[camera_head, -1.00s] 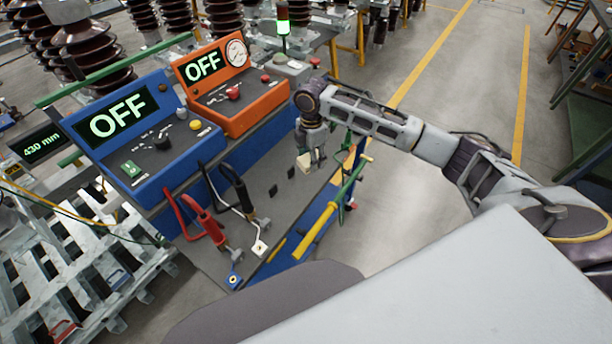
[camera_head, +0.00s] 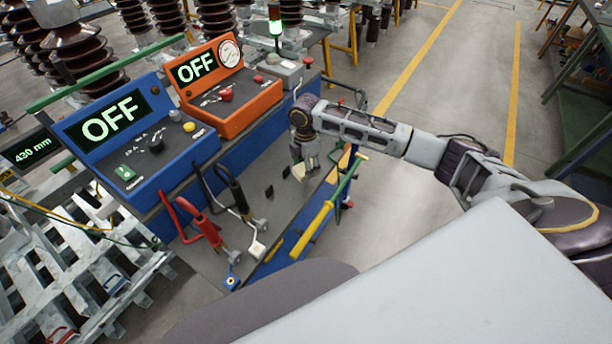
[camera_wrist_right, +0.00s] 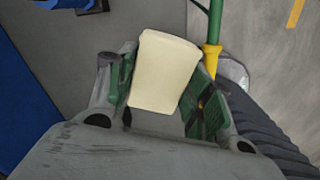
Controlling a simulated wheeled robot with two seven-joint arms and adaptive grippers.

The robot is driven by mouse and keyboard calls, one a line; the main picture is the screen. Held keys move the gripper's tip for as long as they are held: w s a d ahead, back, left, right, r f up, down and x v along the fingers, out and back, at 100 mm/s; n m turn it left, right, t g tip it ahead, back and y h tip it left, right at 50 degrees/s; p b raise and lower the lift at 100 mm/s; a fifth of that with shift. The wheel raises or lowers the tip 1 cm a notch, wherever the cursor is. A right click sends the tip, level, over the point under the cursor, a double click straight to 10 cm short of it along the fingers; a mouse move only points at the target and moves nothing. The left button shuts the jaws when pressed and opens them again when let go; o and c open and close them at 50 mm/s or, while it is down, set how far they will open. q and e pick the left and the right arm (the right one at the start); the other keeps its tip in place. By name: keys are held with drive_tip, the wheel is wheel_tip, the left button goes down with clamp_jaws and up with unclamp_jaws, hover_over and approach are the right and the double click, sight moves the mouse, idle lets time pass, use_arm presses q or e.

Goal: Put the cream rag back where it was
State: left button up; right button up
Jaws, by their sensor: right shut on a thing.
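The cream rag (camera_wrist_right: 162,72) is a pale folded block between the fingers of my right gripper (camera_wrist_right: 160,95) in the right wrist view. My right gripper (camera_head: 304,166) is shut on it. In the head view the rag (camera_head: 300,172) shows as a small pale patch at the fingertips, over the right part of the grey bench top (camera_head: 222,262). I cannot tell whether the rag touches the bench. My left gripper is not in view.
A blue box (camera_head: 150,180) and an orange box (camera_head: 240,112), both reading OFF, stand along the bench's back. Red and black clamps (camera_head: 205,228) lie on the bench. A green and yellow pole (camera_head: 318,222) runs beside my right gripper. Grey floor is open to the right.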

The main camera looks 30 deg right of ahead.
drive_tip(key=shift+f, duration=0.6)
drive_tip(key=shift+f, duration=1.85)
drive_tip(key=o, duration=0.9)
drive_tip(key=shift+f, duration=0.1)
drive_tip(key=shift+w+r, duration=0.15)
drive_tip(key=shift+r, duration=5.95)
